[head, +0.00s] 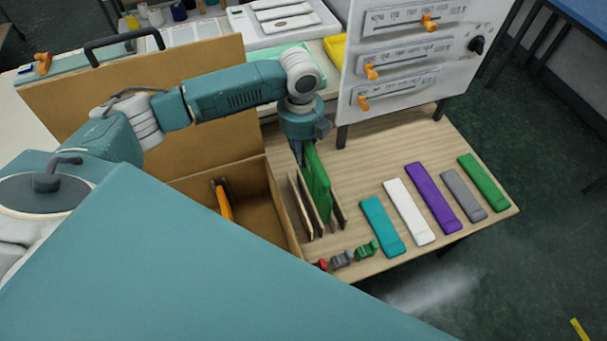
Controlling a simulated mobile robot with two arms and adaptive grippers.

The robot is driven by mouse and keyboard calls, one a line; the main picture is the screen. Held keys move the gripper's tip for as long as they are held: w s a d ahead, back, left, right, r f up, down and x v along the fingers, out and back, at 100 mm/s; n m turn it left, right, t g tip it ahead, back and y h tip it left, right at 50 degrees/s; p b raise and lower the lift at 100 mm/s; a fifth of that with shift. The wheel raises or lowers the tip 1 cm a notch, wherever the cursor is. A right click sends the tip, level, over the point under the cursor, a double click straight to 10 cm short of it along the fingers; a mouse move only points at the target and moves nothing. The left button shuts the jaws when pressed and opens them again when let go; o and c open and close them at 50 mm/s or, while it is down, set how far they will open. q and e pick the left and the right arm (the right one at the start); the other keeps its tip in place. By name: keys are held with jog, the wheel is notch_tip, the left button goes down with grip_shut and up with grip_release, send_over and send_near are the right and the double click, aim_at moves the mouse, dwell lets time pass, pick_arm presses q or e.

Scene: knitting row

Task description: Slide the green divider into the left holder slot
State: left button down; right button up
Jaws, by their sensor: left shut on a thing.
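The green divider (318,187) is a thin upright panel among the brown slats of the holder (301,208) on the wooden table. My left gripper (299,153) is shut on the divider's upper left edge, pointing down from above. One slat of the holder stands to the right of the divider, and others stand to its left. The lower edge of the divider is partly hidden by the slats, so I cannot tell how deep it sits or whether it touches the bottom. My right gripper is not in view.
An open cardboard box (283,226) with an orange-handled item inside stands left of the holder. Small clips (367,250) lie in front. Flat coloured strips, including a purple one (431,196), lie to the right. A white panel with orange knobs (400,99) stands behind.

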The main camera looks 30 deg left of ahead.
aim_at(303, 174)
pick_arm(q)
jog(key=f+b, duration=0.1)
jog(key=f, duration=0.2)
jog(key=f+b, duration=0.2)
jog(key=f, duration=0.1)
jog(key=f+b, duration=0.2)
jog(key=f, duration=0.1)
jog(key=shift+w+f, duration=0.2)
jog(key=shift+w, duration=0.05)
jog(key=shift+f, duration=0.2)
notch_tip(303, 174, down, 12)
jog(key=b, duration=1)
jog(key=shift+b, duration=0.3)
jog(key=shift+r, duration=0.1)
jog(key=c, duration=1.5)
grip_release()
jog(key=shift+o, duration=0.2)
